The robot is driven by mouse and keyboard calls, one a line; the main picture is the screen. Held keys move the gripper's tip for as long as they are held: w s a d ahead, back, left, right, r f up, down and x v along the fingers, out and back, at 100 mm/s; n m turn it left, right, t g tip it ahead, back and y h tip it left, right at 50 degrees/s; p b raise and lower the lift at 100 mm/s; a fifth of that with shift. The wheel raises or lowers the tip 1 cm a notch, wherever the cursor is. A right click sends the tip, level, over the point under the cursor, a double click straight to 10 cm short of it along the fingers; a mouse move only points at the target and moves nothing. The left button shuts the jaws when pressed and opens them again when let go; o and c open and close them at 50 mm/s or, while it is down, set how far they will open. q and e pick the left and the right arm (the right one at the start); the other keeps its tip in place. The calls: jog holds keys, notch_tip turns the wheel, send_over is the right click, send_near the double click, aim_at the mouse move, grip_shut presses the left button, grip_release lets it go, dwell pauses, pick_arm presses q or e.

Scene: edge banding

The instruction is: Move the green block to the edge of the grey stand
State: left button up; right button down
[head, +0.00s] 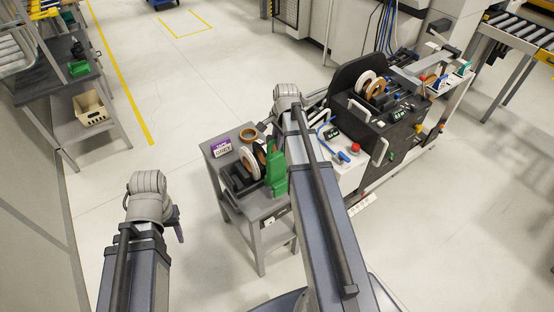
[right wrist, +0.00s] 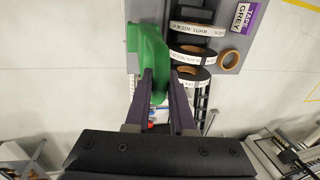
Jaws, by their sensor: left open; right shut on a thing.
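The green block (head: 275,172) is upright at the right side of the grey stand (head: 262,212), beside the tape rolls. In the right wrist view the green block (right wrist: 148,42) sits between the two dark fingers of my right gripper (right wrist: 161,72), which is shut on it. I cannot tell whether its base touches the stand. In the head view the right gripper is hidden behind my arm and the block. My left gripper (head: 178,228) is open and empty, left of the stand and apart from it; only part of it shows.
Tape rolls (head: 249,162) stand in a black rack on the stand, close to the block. A loose brown roll (head: 248,134) and a purple-white label (head: 221,147) lie behind. The edge-banding machine (head: 385,125) is on the right.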

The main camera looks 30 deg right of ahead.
aim_at(277, 153)
jog(key=shift+f+b, duration=2.1)
jog(key=shift+f, duration=0.5)
jog(key=shift+r, duration=0.15)
jog(key=c, duration=0.8)
grip_release()
jog(key=shift+o, duration=0.2)
notch_tip(277, 153, up, 12)
jog(key=s+p, duration=0.2)
jog(key=p, duration=1)
jog(key=shift+s, duration=0.25)
jog(key=shift+d, duration=0.1)
